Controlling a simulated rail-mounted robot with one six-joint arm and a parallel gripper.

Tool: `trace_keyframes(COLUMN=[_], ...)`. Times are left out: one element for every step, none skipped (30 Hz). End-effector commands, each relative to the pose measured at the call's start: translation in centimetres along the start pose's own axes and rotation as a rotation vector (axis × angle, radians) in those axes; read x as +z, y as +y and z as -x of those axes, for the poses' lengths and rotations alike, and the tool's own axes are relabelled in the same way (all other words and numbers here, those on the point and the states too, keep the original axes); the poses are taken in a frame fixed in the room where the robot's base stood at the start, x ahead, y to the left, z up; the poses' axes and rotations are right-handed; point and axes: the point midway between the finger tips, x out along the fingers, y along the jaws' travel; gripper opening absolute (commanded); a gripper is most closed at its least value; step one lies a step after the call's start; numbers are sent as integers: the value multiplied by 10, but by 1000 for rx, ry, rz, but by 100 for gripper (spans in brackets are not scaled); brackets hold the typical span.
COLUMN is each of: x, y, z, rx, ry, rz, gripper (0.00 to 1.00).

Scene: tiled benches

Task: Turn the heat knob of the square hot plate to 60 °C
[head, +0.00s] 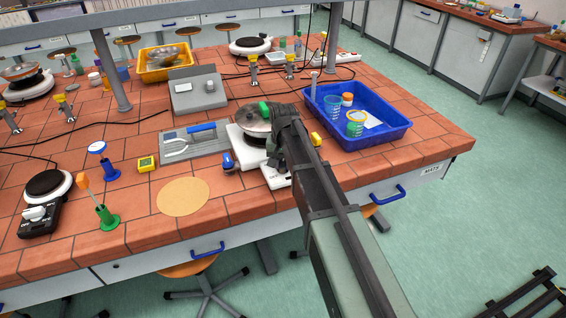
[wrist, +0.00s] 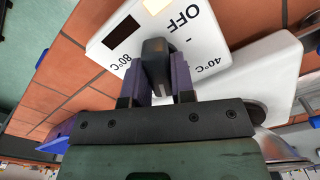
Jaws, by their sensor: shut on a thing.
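The white square hot plate (head: 243,149) stands near the front edge of the bench, with a metal pan (head: 257,116) on it. In the wrist view its white control panel (wrist: 112,45) carries the marks OFF, 40 °C and 80 °C. The black heat knob (wrist: 155,48) sits on this panel. My gripper (wrist: 159,82) is shut on the knob, with one purple finger on each side. Which mark the knob points to is unclear. In the head view my arm hides the knob and most of the panel.
A blue tray (head: 400,135) with beakers stands close to the right of my arm. Bare tiles lie around the mat.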

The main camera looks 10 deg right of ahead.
Motion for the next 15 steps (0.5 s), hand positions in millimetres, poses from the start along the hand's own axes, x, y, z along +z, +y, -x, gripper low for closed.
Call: trace_keyframes(x=[0,0,0,0,0,0,0,0,0,0,0,0,0,0,0], y=[0,0,0,0,0,0,0,0,0,0,0,0,0,0,0], z=[0,0,0,0,0,0,0,0,0,0,0,0,0,0,0], rx=[0,0,0,0,0,0,0,0,0,0,0,0,0,0,0], ry=[0,0,0,0,0,0,0,0,0,0,0,0,0,0,-1], rz=[-13,-21,-29,-34,-39,-44,-47,-49,-50,-51,-51,-51,-51,-51,-51], gripper=[0,0,0,0,0,0,0,0,0,0,0,0,0,0,0])
